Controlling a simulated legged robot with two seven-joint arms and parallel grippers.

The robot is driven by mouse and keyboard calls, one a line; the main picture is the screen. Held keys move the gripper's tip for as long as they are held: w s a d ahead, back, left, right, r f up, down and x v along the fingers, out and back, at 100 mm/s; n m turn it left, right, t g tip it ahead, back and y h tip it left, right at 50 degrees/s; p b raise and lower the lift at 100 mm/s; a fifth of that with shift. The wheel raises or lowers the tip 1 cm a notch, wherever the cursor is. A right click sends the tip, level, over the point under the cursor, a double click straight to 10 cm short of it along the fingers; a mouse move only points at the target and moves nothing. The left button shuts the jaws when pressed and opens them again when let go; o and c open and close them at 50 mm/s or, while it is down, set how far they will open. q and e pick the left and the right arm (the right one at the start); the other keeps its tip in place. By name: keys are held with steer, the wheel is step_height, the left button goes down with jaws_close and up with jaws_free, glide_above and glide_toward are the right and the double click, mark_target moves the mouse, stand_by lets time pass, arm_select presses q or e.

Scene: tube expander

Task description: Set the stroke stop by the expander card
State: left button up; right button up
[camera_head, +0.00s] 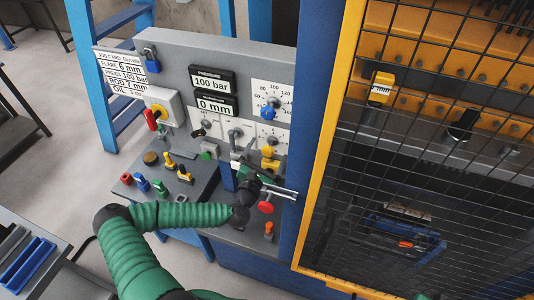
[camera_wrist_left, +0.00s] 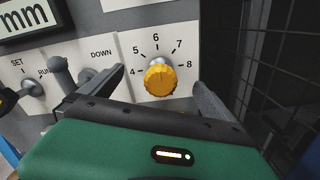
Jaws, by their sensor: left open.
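The job card (camera_head: 122,73) at the panel's upper left reads flare 6 mm, press 100 bar, rod 7 mm; the oil line is too small to read. A yellow knob (camera_wrist_left: 160,79) sits under a printed 4-to-8 scale in the left wrist view; its exact setting is hard to tell. Yellow parts (camera_head: 268,164) also show at the panel's lower right in the head view. My left gripper (camera_head: 266,180) is open before the panel. In the left wrist view its fingers (camera_wrist_left: 160,92) lie left and right of the yellow knob, apart from it. My right gripper is not in view.
Displays read 100 bar (camera_head: 211,83) and 0 mm (camera_head: 214,105). A blue knob (camera_head: 268,111) sits on a dial above. Levers (camera_wrist_left: 58,72) stand left of my gripper. A red button (camera_head: 266,207) is close below. A yellow-framed mesh guard (camera_head: 323,150) bounds the right.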

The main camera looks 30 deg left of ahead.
mark_target(266, 155)
arm_select(q)
steer(key=v, duration=0.6)
steer(key=shift+b, duration=0.3)
